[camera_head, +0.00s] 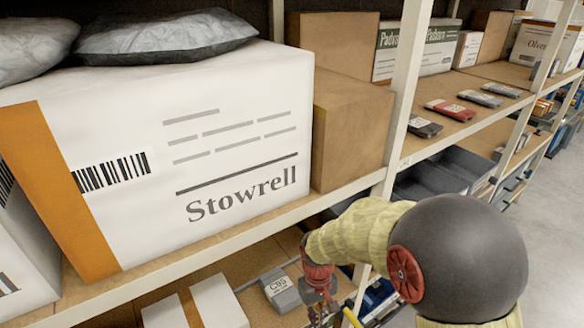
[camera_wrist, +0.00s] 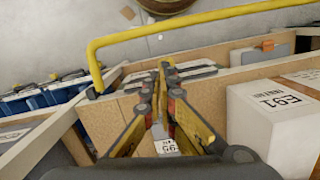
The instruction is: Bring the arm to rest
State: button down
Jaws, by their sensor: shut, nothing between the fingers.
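My gripper (camera_wrist: 165,70) is shut and empty in the wrist view, its fingertips together over a wooden shelf bay. In the head view my arm reaches down at the lower right, in front of the rack. There only part of the gripper (camera_head: 320,290) shows, near the lower shelf, and its fingertips are out of clear sight. A yellow bar (camera_wrist: 190,32) crosses just beyond the fingertips in the wrist view. I cannot tell whether they touch it.
A large white Stowrell box (camera_head: 200,150) fills the upper shelf at left, with a brown box (camera_head: 350,130) beside it. A grey labelled case (camera_head: 282,290) lies on the lower shelf. Clear floor (camera_head: 560,210) shows at right.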

jog(key=s+d+r+m+t, duration=0.1)
jog(key=s+d+r, duration=0.3)
jog(key=r, duration=0.4)
jog(key=s+d+r+m+t, duration=0.2)
jog(key=s+r, duration=0.4)
jog(key=r, duration=0.3)
jog(key=s+d+r+m+t+b, duration=0.1)
jog(key=s+d+r+t, duration=0.3)
jog(key=r, duration=0.4)
jog(key=shift+s+d+r+m, duration=0.25)
jog(key=shift+s+d+m, duration=0.25)
jog(key=shift+d, duration=0.55)
jog(key=shift+s+a, duration=0.1)
